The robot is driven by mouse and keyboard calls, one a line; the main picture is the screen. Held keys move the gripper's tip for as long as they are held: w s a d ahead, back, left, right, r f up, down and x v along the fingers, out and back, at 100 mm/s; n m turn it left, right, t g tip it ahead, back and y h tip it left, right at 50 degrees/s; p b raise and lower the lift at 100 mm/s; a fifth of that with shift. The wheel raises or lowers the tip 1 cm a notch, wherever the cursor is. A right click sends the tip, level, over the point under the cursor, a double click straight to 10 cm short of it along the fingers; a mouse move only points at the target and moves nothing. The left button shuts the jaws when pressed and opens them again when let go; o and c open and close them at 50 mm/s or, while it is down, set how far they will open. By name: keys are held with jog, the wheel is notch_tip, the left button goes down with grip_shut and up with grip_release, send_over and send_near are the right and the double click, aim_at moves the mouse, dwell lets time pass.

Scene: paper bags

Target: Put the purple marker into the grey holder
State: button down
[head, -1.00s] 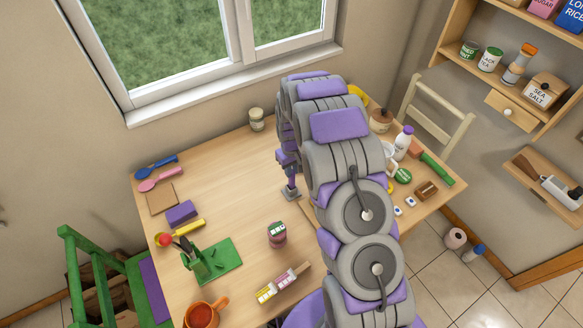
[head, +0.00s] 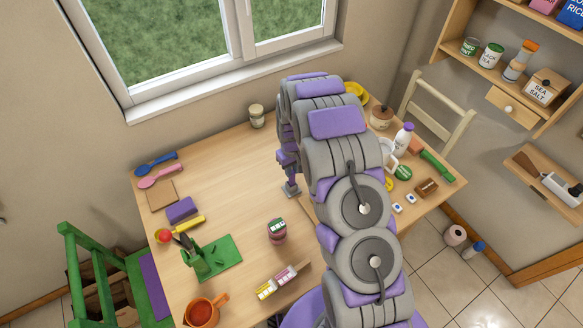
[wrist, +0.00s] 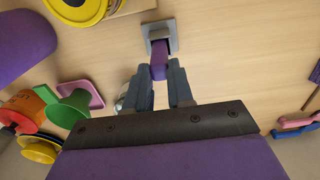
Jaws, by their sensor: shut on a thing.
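My gripper (wrist: 160,67) is shut on the purple marker (wrist: 159,58) in the wrist view. The grey holder (wrist: 172,45) is a small piece with a square base, just beyond my fingertips. The marker's far end meets the holder's opening and appears to be at or inside it; how deep it sits I cannot tell. In the head view the grey holder (head: 292,191) is on the wooden table below my gripper, left of my arm. The marker is too small and covered to make out clearly there.
The table (head: 232,180) is clear left of the holder. A pink-and-green jar (head: 277,232), a green stand (head: 215,258) and an orange mug (head: 205,312) are nearer. A glass jar (head: 257,116) stands at the back. Several items crowd the right side behind my arm.

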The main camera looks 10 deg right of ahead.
jog(key=c, duration=0.9)
grip_release()
jog(key=shift+r+p, duration=0.6)
jog(key=shift+r, duration=1.9)
notch_tip(320, 180, up, 17)
jog(key=p, duration=0.1)
